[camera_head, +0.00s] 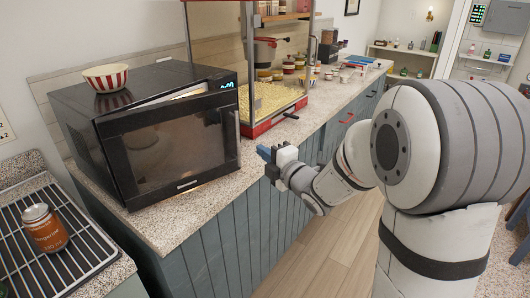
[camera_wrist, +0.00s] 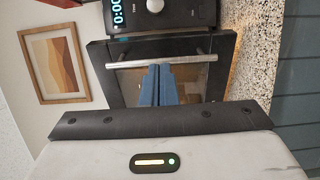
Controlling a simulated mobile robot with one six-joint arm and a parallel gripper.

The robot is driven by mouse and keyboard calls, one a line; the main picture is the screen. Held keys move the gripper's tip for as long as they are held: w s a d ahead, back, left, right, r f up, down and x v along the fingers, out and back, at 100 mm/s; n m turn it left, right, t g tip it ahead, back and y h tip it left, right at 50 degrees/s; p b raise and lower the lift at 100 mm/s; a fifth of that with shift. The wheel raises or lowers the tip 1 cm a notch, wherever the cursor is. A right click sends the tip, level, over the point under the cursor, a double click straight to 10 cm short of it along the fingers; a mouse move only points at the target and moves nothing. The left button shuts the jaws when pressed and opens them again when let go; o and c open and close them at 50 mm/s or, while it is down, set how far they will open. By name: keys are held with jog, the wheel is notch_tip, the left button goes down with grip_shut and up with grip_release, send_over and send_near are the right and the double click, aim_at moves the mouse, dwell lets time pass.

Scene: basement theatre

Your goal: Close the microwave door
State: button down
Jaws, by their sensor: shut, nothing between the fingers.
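The black microwave (camera_head: 150,135) stands on the speckled counter. Its dark-windowed door (camera_head: 170,155) is slightly ajar, with a lit gap showing along the top edge. In the wrist view the door (camera_wrist: 105,85) and its silver handle bar (camera_wrist: 165,61) are ahead of my gripper (camera_wrist: 158,72). The blue fingers are together with nothing between them. In the head view my gripper (camera_head: 264,153) is to the right of the door, near the counter's front edge. It looks apart from the door; in the wrist view the fingertips overlap the handle, and contact cannot be told.
A red-striped bowl (camera_head: 105,77) sits on the microwave. A popcorn machine (camera_head: 270,105) stands to the right on the counter (camera_head: 180,225). A can (camera_head: 44,228) stands on a rack at left. Floor (camera_head: 330,250) beside the cabinets is clear.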

jog(key=p+x, duration=0.2)
jog(key=x, duration=0.8)
jog(key=shift+w, duration=0.3)
jog(key=shift+a, duration=0.15)
